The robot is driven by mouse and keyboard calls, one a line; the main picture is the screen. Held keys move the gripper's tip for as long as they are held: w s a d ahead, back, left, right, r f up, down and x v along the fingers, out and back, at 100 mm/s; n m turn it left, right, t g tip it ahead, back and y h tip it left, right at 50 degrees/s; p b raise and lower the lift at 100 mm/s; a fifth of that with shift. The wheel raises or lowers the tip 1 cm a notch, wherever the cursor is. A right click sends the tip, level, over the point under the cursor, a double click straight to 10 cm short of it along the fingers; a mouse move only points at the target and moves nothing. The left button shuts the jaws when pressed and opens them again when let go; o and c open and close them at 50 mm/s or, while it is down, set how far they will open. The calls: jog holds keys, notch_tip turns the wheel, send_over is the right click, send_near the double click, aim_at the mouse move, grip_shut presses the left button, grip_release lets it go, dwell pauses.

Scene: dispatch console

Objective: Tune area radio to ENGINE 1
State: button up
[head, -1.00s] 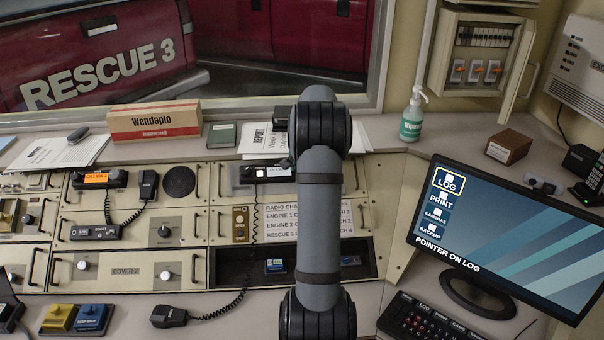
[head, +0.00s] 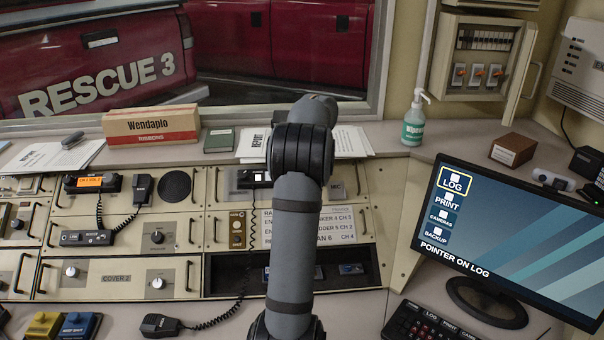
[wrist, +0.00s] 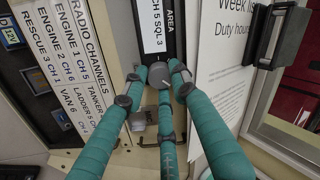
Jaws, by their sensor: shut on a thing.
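The area radio (wrist: 172,10) shows in the wrist view with the label AREA and a white display reading CH 5 SQL 3. A round grey knob (wrist: 159,77) sits just below the display. My gripper (wrist: 158,70) has its teal fingers closed around this knob, with the tips at its rim. In the head view my own arm hides the gripper and most of the area radio. The radio channels card (wrist: 72,72) lists ENGINE 1, which seems to read CH 5, though the small print is hard to read.
A printed duty sheet (wrist: 226,65) lies right of the radio in the wrist view. In the head view, another radio (head: 92,183) with an orange display and a coiled-cord microphone (head: 160,325) are at left. The monitor (head: 510,240) stands at right.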

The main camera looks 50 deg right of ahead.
jog(key=shift+a+f+m, duration=0.25)
jog(key=shift+f+m, duration=0.1)
jog(key=shift+m, duration=0.75)
jog(key=shift+b, duration=0.3)
jog(key=o, duration=0.9)
jog(key=shift+w+r, duration=0.1)
jog(key=shift+d+r, duration=0.1)
jog(key=shift+r, duration=0.15)
jog(key=v, duration=1.1)
jog(key=shift+s+a+r, duration=0.2)
jog(key=shift+s+r, duration=0.05)
jog(key=shift+s, duration=0.05)
